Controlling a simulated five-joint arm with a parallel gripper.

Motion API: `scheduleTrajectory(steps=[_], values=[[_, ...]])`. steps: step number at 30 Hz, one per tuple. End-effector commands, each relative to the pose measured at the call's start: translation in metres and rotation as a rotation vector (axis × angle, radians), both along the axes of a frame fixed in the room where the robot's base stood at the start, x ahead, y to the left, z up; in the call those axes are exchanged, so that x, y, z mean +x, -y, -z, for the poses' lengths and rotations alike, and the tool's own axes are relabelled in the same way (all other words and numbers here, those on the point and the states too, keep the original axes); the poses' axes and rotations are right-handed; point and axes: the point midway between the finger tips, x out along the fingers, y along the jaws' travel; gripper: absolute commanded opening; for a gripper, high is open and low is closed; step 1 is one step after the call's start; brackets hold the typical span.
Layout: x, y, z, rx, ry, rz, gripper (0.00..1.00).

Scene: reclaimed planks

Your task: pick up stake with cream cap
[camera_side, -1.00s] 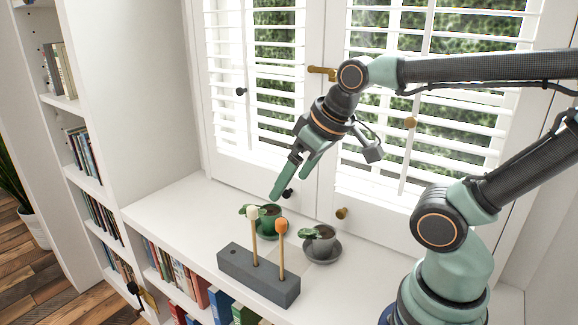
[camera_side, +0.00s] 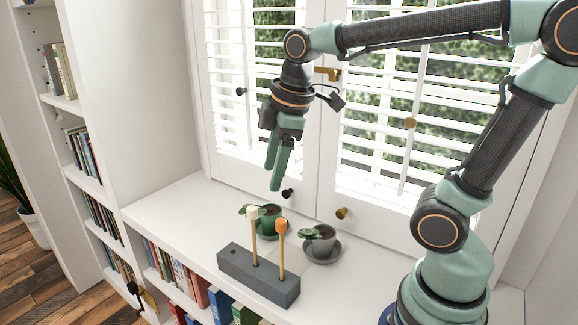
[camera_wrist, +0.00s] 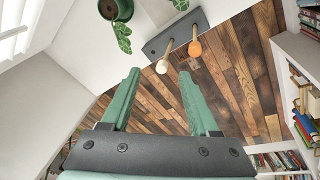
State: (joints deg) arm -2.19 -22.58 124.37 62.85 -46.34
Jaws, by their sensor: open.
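The stake with the cream cap (camera_side: 252,213) stands upright in a grey block (camera_side: 233,263), left of a stake with an orange cap (camera_side: 281,227). In the wrist view the cream cap (camera_wrist: 162,67) shows just ahead of the gap between my fingers, and the orange cap (camera_wrist: 195,48) is to its right. My gripper (camera_side: 276,188) is open and empty, pointing down above and behind the stakes in the side view. It is apart from both stakes. Its green fingers (camera_wrist: 158,74) frame the wood floor in the wrist view.
A green potted plant (camera_side: 270,222) stands just behind the cream-capped stake. A grey pot on a saucer (camera_side: 332,253) is to the right. Shuttered windows with knobs (camera_side: 341,213) rise behind. The white shelf top is clear to the left (camera_side: 175,212).

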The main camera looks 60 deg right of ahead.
Motion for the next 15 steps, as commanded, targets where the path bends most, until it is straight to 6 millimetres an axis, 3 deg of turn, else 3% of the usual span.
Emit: scheduleTrajectory(steps=[9, 15], values=[[0.037, -0.014, 0.003, -0.128, -0.181, -0.720, 0.61], [0.048, -0.018, 0.007, -0.146, -0.231, -0.980, 0.61]])
